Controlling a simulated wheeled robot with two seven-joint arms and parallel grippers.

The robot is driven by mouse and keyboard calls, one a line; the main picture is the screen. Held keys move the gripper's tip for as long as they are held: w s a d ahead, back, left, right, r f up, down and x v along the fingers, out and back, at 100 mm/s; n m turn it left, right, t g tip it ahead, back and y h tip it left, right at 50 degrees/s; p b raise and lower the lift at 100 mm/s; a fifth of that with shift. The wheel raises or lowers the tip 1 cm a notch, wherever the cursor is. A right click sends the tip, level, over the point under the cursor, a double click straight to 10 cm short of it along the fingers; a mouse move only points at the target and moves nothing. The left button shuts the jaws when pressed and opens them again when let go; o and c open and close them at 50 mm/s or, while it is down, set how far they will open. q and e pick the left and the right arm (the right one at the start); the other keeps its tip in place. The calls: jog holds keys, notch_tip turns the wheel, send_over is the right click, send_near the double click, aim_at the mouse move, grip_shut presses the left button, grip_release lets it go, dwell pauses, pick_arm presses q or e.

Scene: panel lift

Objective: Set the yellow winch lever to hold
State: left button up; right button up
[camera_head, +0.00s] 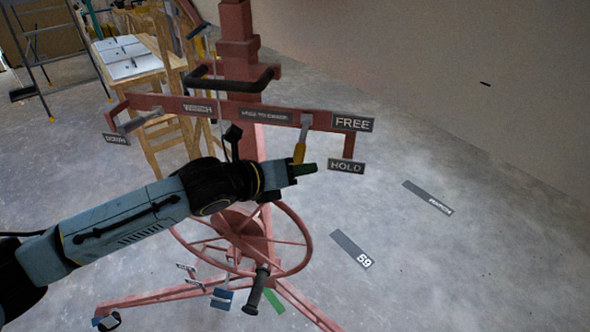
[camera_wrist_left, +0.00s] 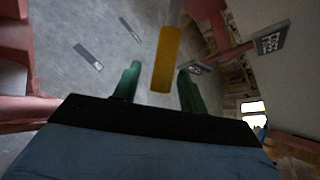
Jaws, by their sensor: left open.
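The winch lever (camera_head: 300,151) has a grey shaft and a yellow grip, and hangs down from the red crossbar, between the FREE and HOLD labels' left sides. The FREE label (camera_head: 352,123) is at the bar's right end; the HOLD label (camera_head: 346,166) is below it on a red bracket. My left gripper (camera_head: 305,169) is at the lever's lower end. In the left wrist view the yellow grip (camera_wrist_left: 165,62) stands between the two green fingers of the open left gripper (camera_wrist_left: 156,88), with gaps on both sides. My right gripper is not in view.
The red lift mast (camera_head: 238,60) carries the crossbar (camera_head: 240,113) and a black-gripped handle (camera_head: 232,83). A red handwheel (camera_head: 292,232) lies below my left arm, above the lift's legs. A wooden table (camera_head: 130,70) stands behind. The floor at right is largely clear.

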pick_arm(q)
jog(key=p+v, duration=0.1)
jog(key=v, duration=1.2)
jog(key=shift+p, duration=0.35)
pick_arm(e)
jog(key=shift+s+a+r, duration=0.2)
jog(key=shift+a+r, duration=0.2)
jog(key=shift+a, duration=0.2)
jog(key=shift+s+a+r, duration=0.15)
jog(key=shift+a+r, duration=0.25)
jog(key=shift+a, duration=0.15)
pick_arm(q)
jog(key=shift+s+r, duration=0.1)
jog(key=shift+s, duration=0.05)
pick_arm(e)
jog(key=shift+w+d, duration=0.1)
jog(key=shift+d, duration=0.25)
